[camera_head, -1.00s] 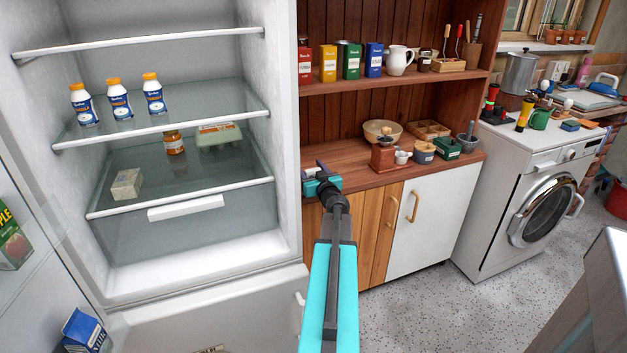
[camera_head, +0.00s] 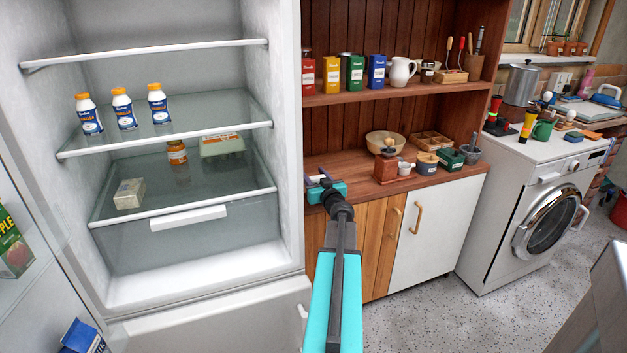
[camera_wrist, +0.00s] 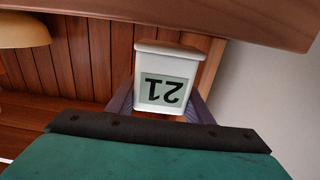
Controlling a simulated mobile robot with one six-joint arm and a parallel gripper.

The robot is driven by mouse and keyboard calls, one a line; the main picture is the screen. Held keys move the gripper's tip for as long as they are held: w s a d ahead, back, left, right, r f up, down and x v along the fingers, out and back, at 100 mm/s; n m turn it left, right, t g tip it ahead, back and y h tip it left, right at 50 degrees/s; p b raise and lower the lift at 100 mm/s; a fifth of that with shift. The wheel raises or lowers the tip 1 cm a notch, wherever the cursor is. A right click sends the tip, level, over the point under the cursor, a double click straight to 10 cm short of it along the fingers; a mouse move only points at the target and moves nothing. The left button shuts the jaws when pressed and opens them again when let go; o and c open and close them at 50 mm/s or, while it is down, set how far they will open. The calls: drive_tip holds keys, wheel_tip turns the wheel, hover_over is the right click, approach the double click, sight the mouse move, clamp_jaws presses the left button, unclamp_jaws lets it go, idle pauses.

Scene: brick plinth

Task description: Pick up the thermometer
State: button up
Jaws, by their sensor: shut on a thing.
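The thermometer (camera_wrist: 167,78) is a small white box with a grey display that reads "21", upside down in the wrist view. My gripper (camera_wrist: 160,108) is shut on it, with a dark finger on each side of its lower part. In the head view my gripper (camera_head: 319,181) is at the left end of the wooden counter, close to the fridge's side wall. There the thermometer is too small and too covered by the gripper to make out clearly.
The open fridge (camera_head: 200,285) stands close on the left. On the counter (camera_head: 345,166) to the right are a coffee grinder (camera_head: 386,170), a bowl (camera_head: 384,142) and small pots. A shelf (camera_head: 350,97) with tins runs above. A washing machine (camera_head: 520,185) stands further right.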

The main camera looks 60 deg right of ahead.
wheel_tip(320, 180, up, 6)
drive_tip(key=s+d+b, duration=0.3)
drive_tip(key=s+d, duration=0.8)
drive_tip(key=d, duration=0.4)
drive_tip(key=shift+s+d+f, duration=0.2)
drive_tip(key=shift+s+d, duration=0.15)
